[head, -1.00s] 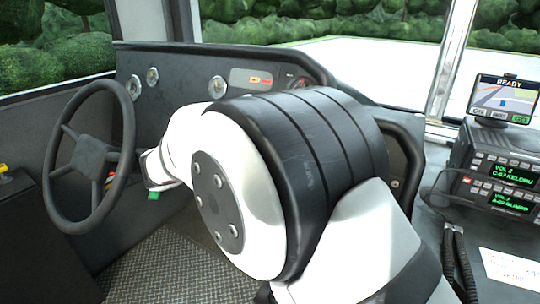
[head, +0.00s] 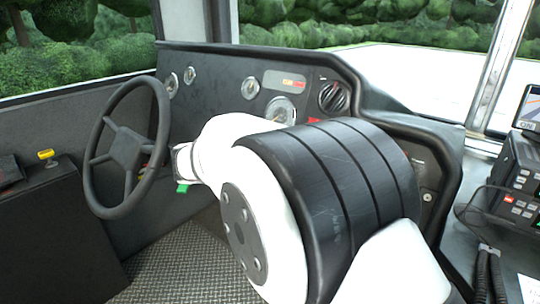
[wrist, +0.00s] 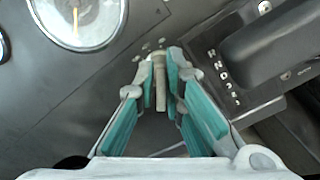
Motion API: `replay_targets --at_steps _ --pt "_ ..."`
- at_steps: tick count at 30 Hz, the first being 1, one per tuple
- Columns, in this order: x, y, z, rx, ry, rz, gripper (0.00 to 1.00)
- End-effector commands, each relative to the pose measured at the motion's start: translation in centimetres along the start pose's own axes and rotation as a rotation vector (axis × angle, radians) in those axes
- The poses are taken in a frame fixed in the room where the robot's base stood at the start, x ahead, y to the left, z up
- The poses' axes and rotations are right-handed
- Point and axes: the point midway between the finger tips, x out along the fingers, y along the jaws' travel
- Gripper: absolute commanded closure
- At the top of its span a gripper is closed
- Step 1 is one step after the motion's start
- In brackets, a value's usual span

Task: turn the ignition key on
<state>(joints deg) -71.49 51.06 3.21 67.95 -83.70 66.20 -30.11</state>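A beige, bar-like piece (wrist: 160,85), which looks like the ignition key, stands out from the dark panel in the wrist view. My gripper (wrist: 161,75) has its teal-padded fingertips on either side of it, with the tips close together. I cannot tell whether both pads touch it. Small marks on the panel show just beyond the tips. In the head view my arm hides the key and nearly all of my gripper; only a bit of green shows near the steering wheel (head: 127,148).
A white gauge (wrist: 80,20) is at upper left in the wrist view, and a dark lever housing with lettering (wrist: 222,75) is close on the right. In the head view a round black knob (head: 333,97) sits on the dashboard (head: 225,70). A radio unit (head: 520,180) stands at right.

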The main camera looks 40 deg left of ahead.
Motion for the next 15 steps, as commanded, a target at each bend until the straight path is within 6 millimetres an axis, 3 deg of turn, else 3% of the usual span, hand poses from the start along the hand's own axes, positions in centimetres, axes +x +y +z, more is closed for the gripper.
replay_targets --at_steps 15 --pt "-0.23 -0.12 0.04 -0.002 -0.002 -0.003 0.74"
